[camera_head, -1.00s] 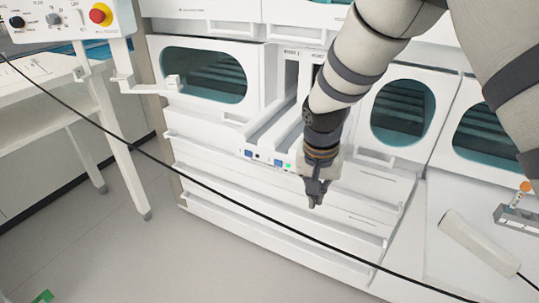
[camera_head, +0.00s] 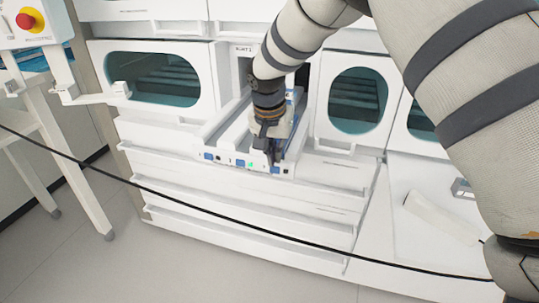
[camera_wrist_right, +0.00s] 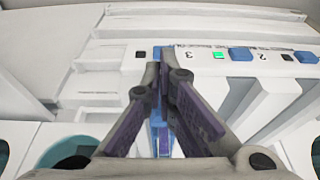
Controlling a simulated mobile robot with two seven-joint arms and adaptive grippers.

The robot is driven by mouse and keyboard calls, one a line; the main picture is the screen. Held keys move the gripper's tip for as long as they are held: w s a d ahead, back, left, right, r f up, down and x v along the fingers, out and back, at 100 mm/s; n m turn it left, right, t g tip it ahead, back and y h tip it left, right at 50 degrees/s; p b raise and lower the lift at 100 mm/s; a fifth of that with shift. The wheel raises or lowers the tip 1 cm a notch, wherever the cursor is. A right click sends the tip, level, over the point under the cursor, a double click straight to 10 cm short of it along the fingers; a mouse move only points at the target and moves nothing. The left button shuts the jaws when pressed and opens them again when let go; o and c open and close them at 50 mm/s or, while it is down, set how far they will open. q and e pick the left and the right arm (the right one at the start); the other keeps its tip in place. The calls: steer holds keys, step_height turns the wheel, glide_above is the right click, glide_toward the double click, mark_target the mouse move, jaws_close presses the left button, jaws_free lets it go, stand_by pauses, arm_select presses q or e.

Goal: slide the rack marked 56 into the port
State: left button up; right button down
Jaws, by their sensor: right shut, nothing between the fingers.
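The port is a white loading bay with side-by-side lanes (camera_head: 221,128) and a front strip of blue buttons and a lit green light. In the right wrist view the strip (camera_wrist_right: 265,55) shows the numbers 3 and 2. A narrow blue-and-white rack (camera_wrist_right: 156,128) lies in the end lane, partly behind my fingers; I cannot read a mark on it. My right gripper (camera_head: 270,157) is shut and empty, low at the front end of that lane. In the right wrist view its tips (camera_wrist_right: 158,66) meet by the blue front end; I cannot tell whether they touch. My left gripper is out of view.
Windowed compartments flank the bay on the left (camera_head: 152,78) and right (camera_head: 357,100). White drawer fronts (camera_head: 250,215) lie below. A black cable crosses in front. A control box with a red button (camera_head: 27,19) hangs at upper left.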

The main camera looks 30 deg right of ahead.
steer(key=shift+w+d+r, duration=0.1)
steer(key=shift+w+d, duration=0.15)
steer(key=shift+d, duration=0.05)
